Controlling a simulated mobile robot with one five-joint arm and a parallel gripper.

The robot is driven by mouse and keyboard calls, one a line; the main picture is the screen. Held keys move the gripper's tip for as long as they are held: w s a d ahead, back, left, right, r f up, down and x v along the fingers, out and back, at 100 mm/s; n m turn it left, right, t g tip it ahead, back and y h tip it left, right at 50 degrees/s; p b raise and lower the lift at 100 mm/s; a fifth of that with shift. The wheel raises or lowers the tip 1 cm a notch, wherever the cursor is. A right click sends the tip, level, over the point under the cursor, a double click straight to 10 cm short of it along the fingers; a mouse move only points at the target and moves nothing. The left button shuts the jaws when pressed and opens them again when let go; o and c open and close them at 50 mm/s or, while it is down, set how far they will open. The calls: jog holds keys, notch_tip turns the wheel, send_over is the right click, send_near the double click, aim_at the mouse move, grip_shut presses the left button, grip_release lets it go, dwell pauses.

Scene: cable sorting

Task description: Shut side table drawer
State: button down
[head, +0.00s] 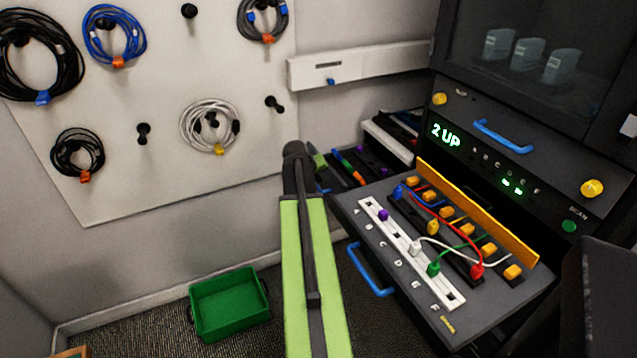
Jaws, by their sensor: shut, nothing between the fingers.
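A low dark side unit (345,153) stands against the wall behind the patch table. Its open-topped part holds coloured items, and a pale-edged compartment (387,143) shows behind it. This looks like the side table with its drawer pulled out, but the near end is hidden by my arm and the patch table. My green arm rises from the bottom to a dark joint near the unit's left end. A short green link shows just beyond the joint. My gripper is not seen; it is hidden behind my arm or the unit.
The patch table (376,222) has a white strip, plugged cables and a blue front handle (370,272). A black cabinet (520,140) stands at right. A green bin (229,303) sits on the carpet. Coiled cables hang on a pegboard (180,60). Floor is clear between bin and arm.

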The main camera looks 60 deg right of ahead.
jog(key=b, duration=0.5)
send_near(324, 184)
jog(key=f, duration=0.1)
jog(key=s+f, duration=0.1)
jog(key=f, duration=0.1)
jog(key=shift+s+d+f, duration=0.25)
jog(key=shift+s+d, duration=0.1)
jog(key=shift+d, duration=0.05)
jog(key=shift+d+f, duration=0.1)
jog(key=shift+d, duration=0.2)
